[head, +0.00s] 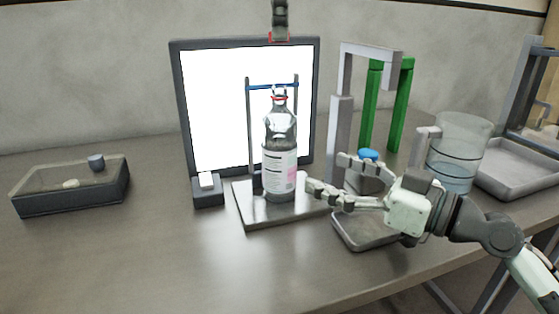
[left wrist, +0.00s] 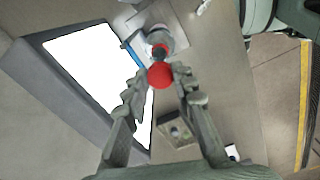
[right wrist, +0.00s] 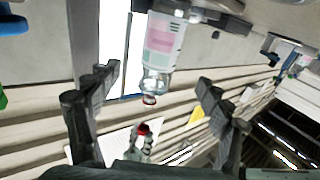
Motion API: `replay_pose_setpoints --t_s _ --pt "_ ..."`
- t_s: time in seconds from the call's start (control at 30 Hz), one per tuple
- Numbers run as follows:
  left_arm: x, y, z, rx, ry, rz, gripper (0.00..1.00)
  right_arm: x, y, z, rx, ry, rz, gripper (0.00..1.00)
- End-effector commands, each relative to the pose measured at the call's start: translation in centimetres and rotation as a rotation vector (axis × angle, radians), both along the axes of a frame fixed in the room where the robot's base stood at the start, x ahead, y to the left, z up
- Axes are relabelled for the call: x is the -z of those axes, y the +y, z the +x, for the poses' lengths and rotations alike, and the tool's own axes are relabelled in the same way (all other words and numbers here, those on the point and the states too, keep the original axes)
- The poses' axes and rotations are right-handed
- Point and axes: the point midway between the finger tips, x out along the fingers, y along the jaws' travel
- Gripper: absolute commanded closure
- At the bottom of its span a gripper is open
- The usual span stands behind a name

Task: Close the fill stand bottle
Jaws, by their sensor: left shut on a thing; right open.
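The clear bottle (head: 280,150) with a white and pink label stands upright on the metal base plate of the fill stand (head: 251,212). A red ring shows at its neck, near the stand's blue crossbar (head: 259,87). My left gripper (head: 280,38) is high above the bottle, shut on a red cap (left wrist: 160,75). In the left wrist view the cap appears just below the bottle neck (left wrist: 159,50), apart from it. My right gripper (head: 328,172) is open and empty, just right of the bottle's lower body. The right wrist view shows the bottle (right wrist: 162,45) beyond its spread fingers.
A bright light panel (head: 210,100) stands behind the bottle, with a small white-topped box (head: 206,187) in front. A dark tray (head: 70,203) lies at left. A blue-capped jar (head: 367,165), green frame (head: 403,95), clear beaker (head: 461,145) and metal tray (head: 520,175) crowd the right. The front left table is clear.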

Motion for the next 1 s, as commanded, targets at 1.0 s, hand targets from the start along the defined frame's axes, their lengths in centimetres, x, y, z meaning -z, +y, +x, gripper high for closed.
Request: replay_pose_setpoints --t_s 1.0 --pt "0.0 0.0 0.0 0.0 0.0 0.0 0.86 0.0 9.0 7.0 -0.001 0.0 0.0 0.21"
